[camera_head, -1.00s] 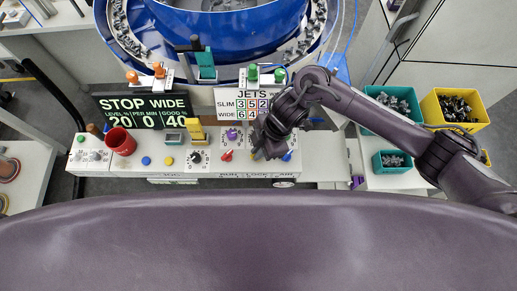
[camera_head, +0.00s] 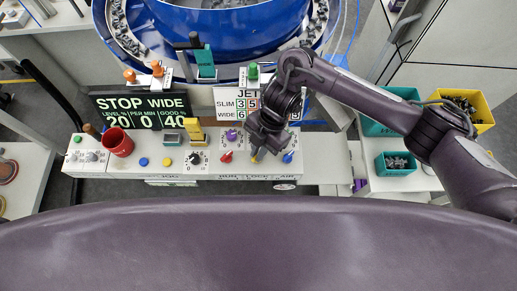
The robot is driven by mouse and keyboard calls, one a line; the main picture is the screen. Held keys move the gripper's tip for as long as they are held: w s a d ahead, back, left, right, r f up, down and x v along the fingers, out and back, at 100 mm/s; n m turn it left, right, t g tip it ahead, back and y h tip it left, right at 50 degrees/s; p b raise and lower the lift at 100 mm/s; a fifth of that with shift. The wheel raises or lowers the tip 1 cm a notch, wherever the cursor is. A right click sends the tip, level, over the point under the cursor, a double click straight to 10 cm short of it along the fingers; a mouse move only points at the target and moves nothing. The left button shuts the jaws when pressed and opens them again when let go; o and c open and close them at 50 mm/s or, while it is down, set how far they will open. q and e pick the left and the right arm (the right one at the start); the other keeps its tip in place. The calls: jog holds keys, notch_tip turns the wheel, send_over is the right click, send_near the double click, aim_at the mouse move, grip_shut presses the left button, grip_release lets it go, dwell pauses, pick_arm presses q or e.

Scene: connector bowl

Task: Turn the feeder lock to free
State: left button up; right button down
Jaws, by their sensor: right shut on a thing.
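The feeder lock is a small yellow knob (camera_head: 254,158) on the front panel, between a red knob (camera_head: 227,156) and a blue knob (camera_head: 288,157), above the printed word LOCK. My right gripper (camera_head: 255,150) reaches down onto the yellow knob and is shut on it. The fingers hide part of the knob, so its pointing direction is not clear. My left gripper is not in view.
The display (camera_head: 145,110) reads STOP WIDE. The blue bowl feeder (camera_head: 215,20) stands behind. Teal and yellow bins (camera_head: 472,99) stand right.

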jog(key=shift+w, duration=0.1)
jog(key=c, duration=1.5)
grip_release()
jog(key=shift+v, duration=3.9)
